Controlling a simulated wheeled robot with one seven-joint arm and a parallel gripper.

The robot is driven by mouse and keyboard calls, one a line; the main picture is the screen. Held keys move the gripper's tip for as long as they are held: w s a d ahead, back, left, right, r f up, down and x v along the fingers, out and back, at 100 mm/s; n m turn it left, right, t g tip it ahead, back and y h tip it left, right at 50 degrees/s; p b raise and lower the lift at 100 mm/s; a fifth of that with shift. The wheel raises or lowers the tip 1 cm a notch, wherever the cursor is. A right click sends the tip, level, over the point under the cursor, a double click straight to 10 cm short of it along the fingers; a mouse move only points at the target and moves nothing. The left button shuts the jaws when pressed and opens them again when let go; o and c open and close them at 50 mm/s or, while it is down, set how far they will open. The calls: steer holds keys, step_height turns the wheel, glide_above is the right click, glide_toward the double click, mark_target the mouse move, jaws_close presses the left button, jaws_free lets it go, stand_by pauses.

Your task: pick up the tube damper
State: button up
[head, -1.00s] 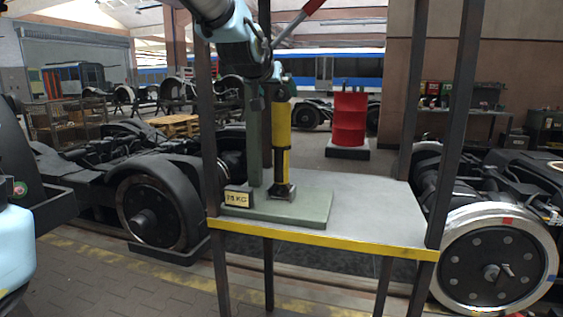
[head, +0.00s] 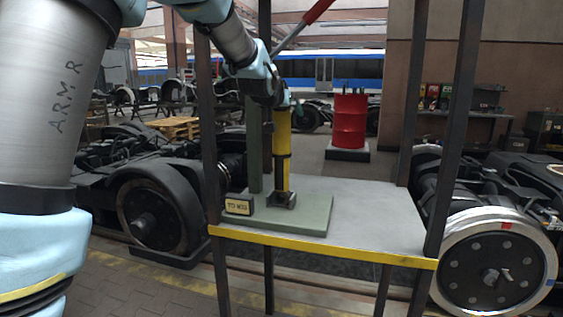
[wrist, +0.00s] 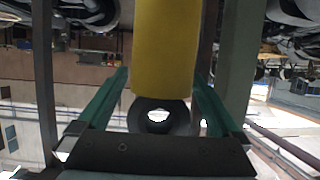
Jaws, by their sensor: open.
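The tube damper (head: 284,145) is a yellow tube with a black band, standing upright on a green base plate (head: 310,221). In the wrist view its yellow body (wrist: 165,45) fills the upper middle, and a dark ring eye (wrist: 157,115) at its end lies close to my palm. My gripper (head: 283,99) is at the top of the damper in the head view. Its green fingers (wrist: 161,78) are open, one on each side of the damper, with a visible gap on both sides. My arm reaches in from the upper left.
The plate lies on a grey shelf (head: 375,213) with a yellow front edge, between dark upright posts (head: 455,125). A weight sign (head: 239,205) sits at the plate's left. A red lever (head: 318,10) slants above.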

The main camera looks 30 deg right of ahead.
steer(key=shift+c, duration=0.4)
jaws_close()
stand_by(0.4)
steer(key=shift+r, duration=0.2)
